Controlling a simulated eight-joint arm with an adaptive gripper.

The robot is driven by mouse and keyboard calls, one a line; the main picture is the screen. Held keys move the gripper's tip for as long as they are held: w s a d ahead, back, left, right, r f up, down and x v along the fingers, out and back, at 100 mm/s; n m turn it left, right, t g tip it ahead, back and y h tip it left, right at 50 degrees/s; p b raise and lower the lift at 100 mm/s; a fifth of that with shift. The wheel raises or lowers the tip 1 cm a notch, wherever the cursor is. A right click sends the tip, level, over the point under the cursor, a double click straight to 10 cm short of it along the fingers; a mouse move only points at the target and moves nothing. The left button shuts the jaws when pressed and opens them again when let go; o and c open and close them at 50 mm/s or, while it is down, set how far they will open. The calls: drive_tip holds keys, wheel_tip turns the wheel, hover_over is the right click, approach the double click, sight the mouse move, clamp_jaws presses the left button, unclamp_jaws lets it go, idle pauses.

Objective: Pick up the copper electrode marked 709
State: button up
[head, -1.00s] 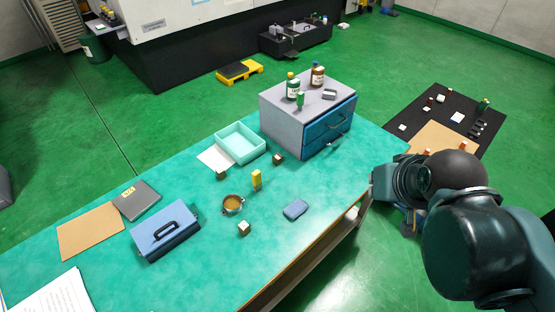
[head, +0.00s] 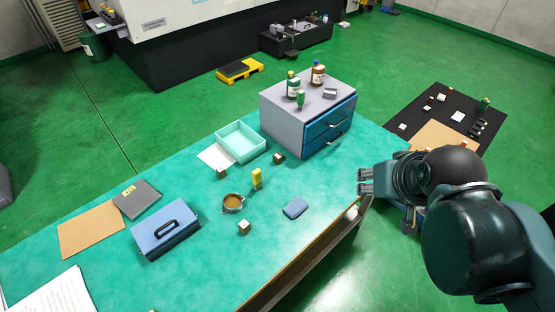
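I cannot read a 709 mark on anything, so I cannot tell which piece is the named copper electrode. Several small blocks lie on the green-topped table (head: 150,285): a brownish block (head: 222,173) by the pale tray, a dark brown block (head: 279,158) near the drawer cabinet, and a pale-topped block (head: 244,228) in front of a round brown-filled cup (head: 233,203). My gripper (head: 363,182) is at the table's right edge, pointing left, with its fingers apart and nothing visible between them. It is well away from all the blocks.
A grey cabinet with blue drawers (head: 329,122) carries bottles. A turquoise tray (head: 262,149), yellow item (head: 257,178), blue case (head: 309,208) and blue box (head: 185,240) stand on the table. A dark mat (head: 402,112) with small items lies right. The table's front right is clear.

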drive_tip(key=w, duration=0.1)
drive_tip(key=n+g, duration=0.7)
drive_tip(key=n, duration=0.2)
hover_over(277, 156)
wheel_tip(277, 156, down, 22)
drive_tip(key=shift+s+d+f+p, duration=0.15)
drive_tip(key=shift+f+p, duration=0.1)
drive_tip(key=shift+p, duration=0.2)
drive_tip(key=shift+a+f, duration=0.2)
drive_tip(key=shift+f, duration=0.15)
drive_tip(key=shift+f, duration=0.15)
drive_tip(key=shift+f, duration=1.15)
